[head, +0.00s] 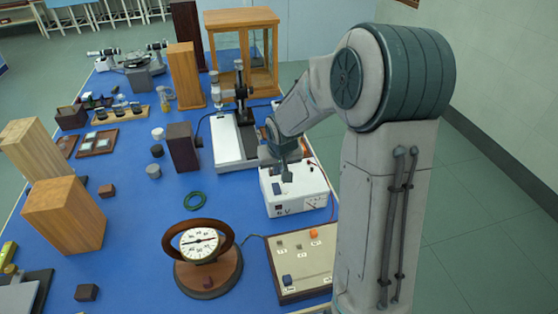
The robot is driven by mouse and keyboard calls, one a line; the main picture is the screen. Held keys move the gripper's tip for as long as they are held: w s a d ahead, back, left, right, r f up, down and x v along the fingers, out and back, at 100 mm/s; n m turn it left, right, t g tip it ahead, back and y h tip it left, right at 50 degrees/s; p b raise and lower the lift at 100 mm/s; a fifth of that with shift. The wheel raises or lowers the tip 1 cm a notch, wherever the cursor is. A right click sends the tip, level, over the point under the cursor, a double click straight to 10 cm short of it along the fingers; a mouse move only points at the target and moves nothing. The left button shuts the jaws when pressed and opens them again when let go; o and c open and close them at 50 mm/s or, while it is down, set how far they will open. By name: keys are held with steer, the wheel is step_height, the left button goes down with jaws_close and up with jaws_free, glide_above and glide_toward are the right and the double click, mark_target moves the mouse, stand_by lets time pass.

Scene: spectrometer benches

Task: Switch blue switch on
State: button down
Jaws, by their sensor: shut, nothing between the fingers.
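My gripper (286,174) is shut and empty. It points down at the top of a white box marked "6 V" (300,200). A small dark blue piece (276,188) shows on this box just left of and below the fingertips. It looks like a switch, but I cannot tell its position. I cannot tell whether the fingertips touch the box. A beige board (318,262) in front of the box carries a small blue block (287,281) at its near left and an orange one (313,233) at its far edge. My arm hides the board's right part.
A round dial in a wooden ring stand (208,278) stands left of the board. A green ring (194,200) lies behind it. Blue bench top (150,225) is clear at centre left.

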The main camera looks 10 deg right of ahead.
mark_target(275, 184)
steer(key=x, duration=0.7)
steer(key=shift+s+f, duration=0.15)
steer(key=shift+s, duration=0.25)
steer(key=shift+a+p, duration=0.1)
steer(key=shift+p, duration=0.2)
